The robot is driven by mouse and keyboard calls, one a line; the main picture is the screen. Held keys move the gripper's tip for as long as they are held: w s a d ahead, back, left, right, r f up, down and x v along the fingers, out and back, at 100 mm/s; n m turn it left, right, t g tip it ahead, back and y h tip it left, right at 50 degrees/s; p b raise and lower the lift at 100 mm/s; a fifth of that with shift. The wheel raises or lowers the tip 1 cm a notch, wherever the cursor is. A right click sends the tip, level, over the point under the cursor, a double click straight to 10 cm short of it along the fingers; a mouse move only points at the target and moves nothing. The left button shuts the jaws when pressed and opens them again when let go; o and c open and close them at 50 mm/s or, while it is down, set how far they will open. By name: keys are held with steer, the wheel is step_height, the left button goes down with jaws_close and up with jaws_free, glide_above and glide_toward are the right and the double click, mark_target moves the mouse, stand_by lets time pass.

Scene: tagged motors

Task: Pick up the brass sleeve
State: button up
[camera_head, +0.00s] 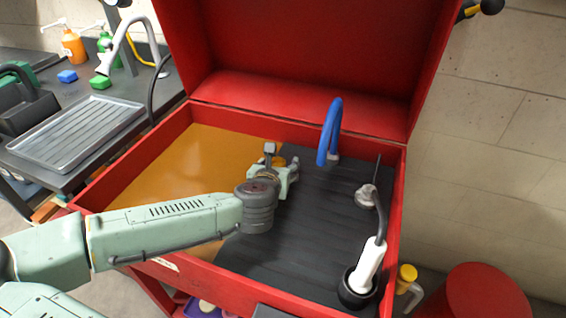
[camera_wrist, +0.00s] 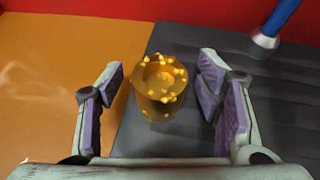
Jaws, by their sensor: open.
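The brass sleeve (camera_wrist: 160,88) is a short, shiny golden cylinder with bright specks and a round hollow in its top. In the wrist view it stands upright between my open fingers, a little beyond their tips, with gaps on both sides. In the head view only a small part of the sleeve (camera_head: 279,162) shows past my gripper (camera_head: 283,170), which hides the rest. My gripper also shows in the wrist view (camera_wrist: 164,90), its purple pads apart and nothing held. The sleeve is by the line between the orange and dark floor areas.
The red bin (camera_head: 396,200) has raised walls and an open lid (camera_head: 310,50) behind. A blue hose (camera_head: 330,130) stands right of my gripper. A grey metal fitting (camera_head: 366,195) and a white-handled brush (camera_head: 370,262) are farther right. The orange floor (camera_head: 180,165) is clear.

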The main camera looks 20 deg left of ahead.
steer(key=shift+s, duration=0.1)
steer(key=shift+c, duration=0.5)
steer(key=shift+r, duration=0.1)
jaws_close()
